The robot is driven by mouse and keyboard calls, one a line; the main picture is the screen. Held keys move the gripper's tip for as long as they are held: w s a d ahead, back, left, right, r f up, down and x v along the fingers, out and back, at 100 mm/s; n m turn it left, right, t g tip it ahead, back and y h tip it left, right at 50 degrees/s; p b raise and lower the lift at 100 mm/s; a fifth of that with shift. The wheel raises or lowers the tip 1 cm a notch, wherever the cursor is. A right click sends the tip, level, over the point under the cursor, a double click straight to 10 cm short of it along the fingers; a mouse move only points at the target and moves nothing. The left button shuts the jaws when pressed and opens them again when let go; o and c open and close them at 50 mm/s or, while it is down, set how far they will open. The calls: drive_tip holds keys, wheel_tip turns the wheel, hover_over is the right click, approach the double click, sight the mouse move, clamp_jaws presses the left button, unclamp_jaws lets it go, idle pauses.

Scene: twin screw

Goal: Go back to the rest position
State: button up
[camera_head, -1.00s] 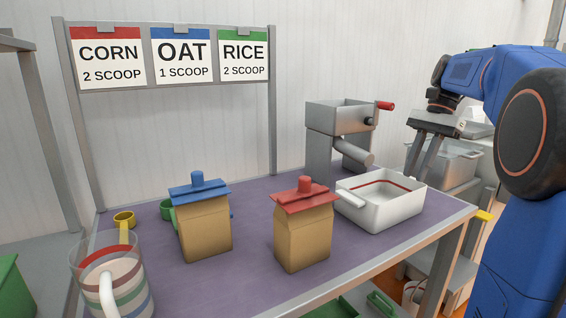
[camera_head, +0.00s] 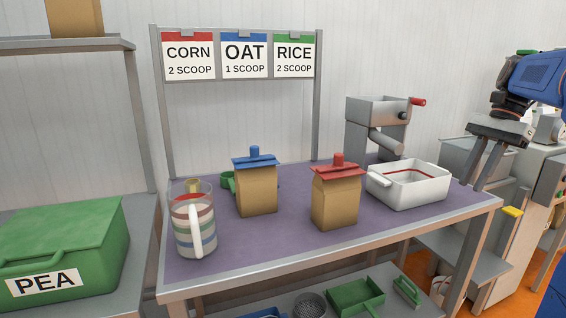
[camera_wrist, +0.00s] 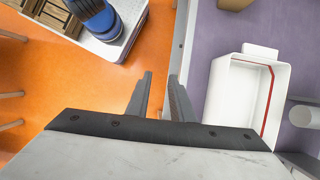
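My gripper (camera_head: 482,172) is at the right of the head view, in front of the bench's right end and pointing down. In the wrist view my gripper (camera_wrist: 160,76) has its two fingers apart with nothing between them. It is above the bench's edge and the orange floor. A white tray (camera_head: 421,197) with a red line inside stands on the bench, left of my gripper. The tray also shows right of the fingers in the wrist view (camera_wrist: 232,103).
The purple-topped bench (camera_head: 300,238) holds a blue-clipped bag (camera_head: 257,192), a red-clipped bag (camera_head: 336,205), a striped jug (camera_head: 187,240) and a hand mill (camera_head: 372,112). A green PEA box (camera_head: 75,240) is at left. Orange floor (camera_wrist: 70,85) is open beside the bench.

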drive_tip(key=s+a+f+n+t+h, duration=0.3)
drive_tip(key=s+a+f+n, duration=0.5)
drive_tip(key=s+a, duration=0.45)
drive_tip(key=s+a+f+n+t, duration=0.1)
drive_tip(key=s+a+f+n, duration=0.1)
drive_tip(key=s+f, duration=0.3)
drive_tip(key=s+a+f+n+t+h, duration=0.1)
drive_tip(key=s+a+f+n+t, duration=0.1)
drive_tip(key=f, duration=0.7)
drive_tip(key=s+a+n, duration=0.1)
drive_tip(key=s+n, duration=0.1)
drive_tip(key=shift+s, duration=0.35)
